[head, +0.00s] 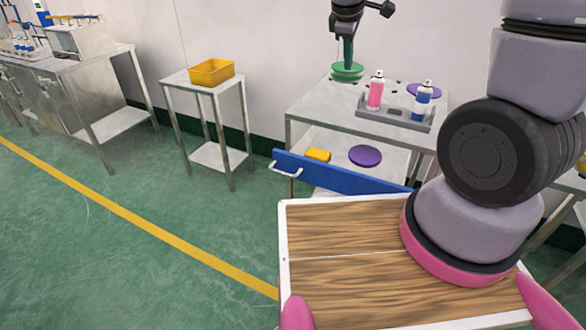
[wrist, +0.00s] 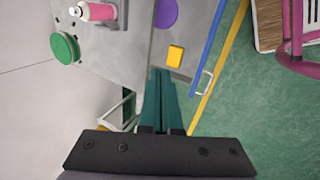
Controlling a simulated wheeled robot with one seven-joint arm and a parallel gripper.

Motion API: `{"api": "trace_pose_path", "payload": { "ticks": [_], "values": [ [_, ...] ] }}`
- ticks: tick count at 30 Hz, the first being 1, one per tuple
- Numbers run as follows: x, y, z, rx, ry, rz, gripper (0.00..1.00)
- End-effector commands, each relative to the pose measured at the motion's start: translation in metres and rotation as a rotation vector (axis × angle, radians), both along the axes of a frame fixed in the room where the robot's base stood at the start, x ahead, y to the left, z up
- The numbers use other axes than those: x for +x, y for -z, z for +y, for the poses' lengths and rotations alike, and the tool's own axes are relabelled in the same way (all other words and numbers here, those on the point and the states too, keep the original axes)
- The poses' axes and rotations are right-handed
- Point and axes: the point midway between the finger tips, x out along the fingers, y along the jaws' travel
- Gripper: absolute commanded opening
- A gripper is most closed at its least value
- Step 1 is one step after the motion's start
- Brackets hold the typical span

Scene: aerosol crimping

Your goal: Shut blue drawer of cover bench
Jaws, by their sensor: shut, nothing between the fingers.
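The cover bench (head: 318,100) stands at the back right in the head view. Its blue drawer (head: 335,174) is pulled out, with a pale bar handle (head: 286,172) near the left end of its front. A yellow block (head: 318,155) and a purple disc (head: 365,155) lie inside. My arm hides what is beyond the drawer front's right end. In the wrist view the blue drawer front (wrist: 207,50) runs down the right side, with its handle (wrist: 208,84) outward. My gripper (wrist: 161,74) is shut and empty, its green fingertips appearing just below the yellow block (wrist: 175,55).
A small table with a yellow bin (head: 211,72) is to the left. Green floor before the drawer's left is clear.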

Motion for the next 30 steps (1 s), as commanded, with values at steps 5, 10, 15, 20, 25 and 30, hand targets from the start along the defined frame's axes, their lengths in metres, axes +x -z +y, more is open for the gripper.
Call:
{"api": "trace_pose_path", "payload": {
  "ticks": [5, 10, 15, 20, 25, 30],
  "values": [
    [0.021, 0.081, 0.055, -0.202, -0.433, 0.103, 0.0],
    [0.019, 0.165, 0.106, -0.361, -0.858, 0.203, 0.0],
    [0.001, 0.234, 0.141, -0.463, -1.195, 0.284, 0.0],
    [-0.012, 0.267, 0.155, -0.504, -1.356, 0.323, 0.0],
    [-0.011, 0.282, 0.155, -0.514, -1.387, 0.331, 0.0],
    [-0.002, 0.308, 0.149, -0.513, -1.384, 0.334, 0.0]
  ]
}}
